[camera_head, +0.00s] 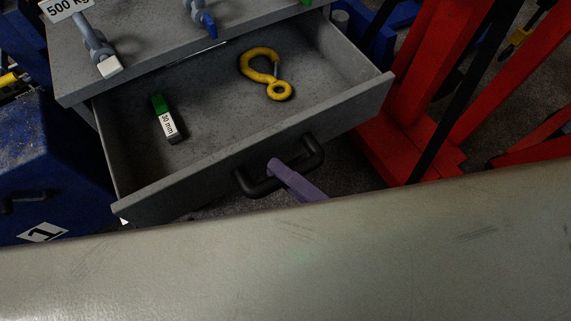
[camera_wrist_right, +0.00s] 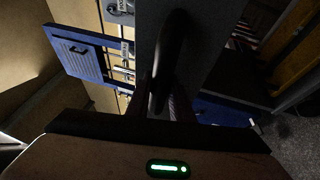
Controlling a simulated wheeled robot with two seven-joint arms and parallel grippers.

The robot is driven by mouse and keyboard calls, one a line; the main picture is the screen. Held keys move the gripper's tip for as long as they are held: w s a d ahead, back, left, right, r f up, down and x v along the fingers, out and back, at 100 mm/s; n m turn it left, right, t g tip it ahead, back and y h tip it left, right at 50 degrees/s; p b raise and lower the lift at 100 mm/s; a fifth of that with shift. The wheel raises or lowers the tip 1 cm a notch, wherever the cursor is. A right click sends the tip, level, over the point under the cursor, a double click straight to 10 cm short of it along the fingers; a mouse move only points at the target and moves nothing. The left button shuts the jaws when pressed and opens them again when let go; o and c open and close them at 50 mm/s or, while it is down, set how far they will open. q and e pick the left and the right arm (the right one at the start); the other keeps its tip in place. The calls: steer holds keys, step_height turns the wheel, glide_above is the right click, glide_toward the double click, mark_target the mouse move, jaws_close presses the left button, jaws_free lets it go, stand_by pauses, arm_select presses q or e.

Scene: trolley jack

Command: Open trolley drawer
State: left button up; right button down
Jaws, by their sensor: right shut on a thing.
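The grey trolley drawer (camera_head: 215,105) stands pulled out from under the trolley top, with its inside in plain view. Its black handle (camera_head: 312,157) is on the front panel and also shows in the right wrist view (camera_wrist_right: 166,62). My right gripper (camera_head: 277,168) shows as a purple finger at the middle of the handle and is shut on it. In the drawer lie a yellow hook (camera_head: 260,67) and a grey block with a green end (camera_head: 168,122), marked "30 mm". My left gripper is out of view.
A blue cabinet (camera_head: 50,150) stands at left and a red frame (camera_head: 415,95) close at right. A pale surface covers the bottom of the head view.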

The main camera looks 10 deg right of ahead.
steer(key=c, duration=1.6)
jaws_free()
steer(key=shift+o, duration=0.2)
steer(key=shift+s+d, duration=0.1)
steer(key=v, duration=1)
steer(key=shift+b, duration=0.3)
steer(key=shift+s+f, duration=0.1)
